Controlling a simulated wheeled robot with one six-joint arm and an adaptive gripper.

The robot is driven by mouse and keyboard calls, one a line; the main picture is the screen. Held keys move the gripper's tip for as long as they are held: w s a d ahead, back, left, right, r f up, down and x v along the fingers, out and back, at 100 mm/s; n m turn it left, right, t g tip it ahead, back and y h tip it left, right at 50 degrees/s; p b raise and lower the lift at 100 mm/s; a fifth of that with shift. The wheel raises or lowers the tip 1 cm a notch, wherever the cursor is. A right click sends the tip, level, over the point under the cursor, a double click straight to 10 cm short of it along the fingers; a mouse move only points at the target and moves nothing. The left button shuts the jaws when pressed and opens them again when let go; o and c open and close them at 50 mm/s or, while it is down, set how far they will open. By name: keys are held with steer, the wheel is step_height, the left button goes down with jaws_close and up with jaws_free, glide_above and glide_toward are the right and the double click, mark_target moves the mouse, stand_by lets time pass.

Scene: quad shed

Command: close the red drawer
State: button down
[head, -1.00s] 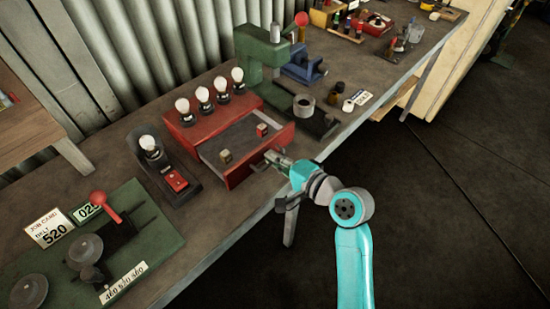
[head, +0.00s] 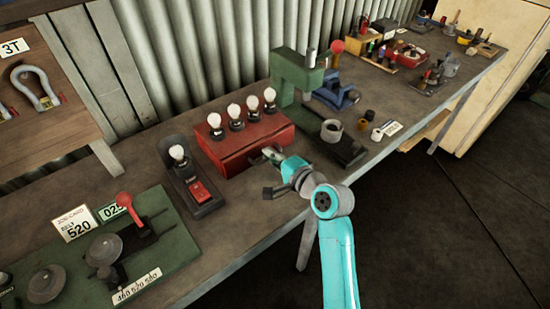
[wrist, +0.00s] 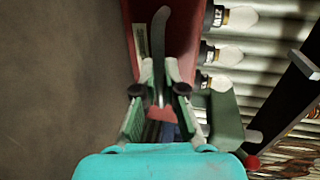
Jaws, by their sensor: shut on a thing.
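The red drawer (head: 238,164) is in the front of a red box (head: 222,140) on the workbench. Its front sits against the box and no open interior shows, so it looks closed. My gripper (head: 272,156) is at the right part of the drawer front. In the wrist view my gripper (wrist: 159,72) is shut on the drawer's grey curved handle (wrist: 161,35), which passes between the fingertips. The fingers hide part of the handle.
Several white bulbs (head: 235,112) stand on the box. A black holder with a bulb (head: 190,183) stands just left, and a green press (head: 297,78) behind right. A green board (head: 165,250) lies at front left. The dark floor (head: 440,230) at right is clear.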

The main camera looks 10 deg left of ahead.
steer(key=c, duration=1.5)
jaws_free()
steer(key=shift+w+a, duration=0.15)
steer(key=v, duration=1.2)
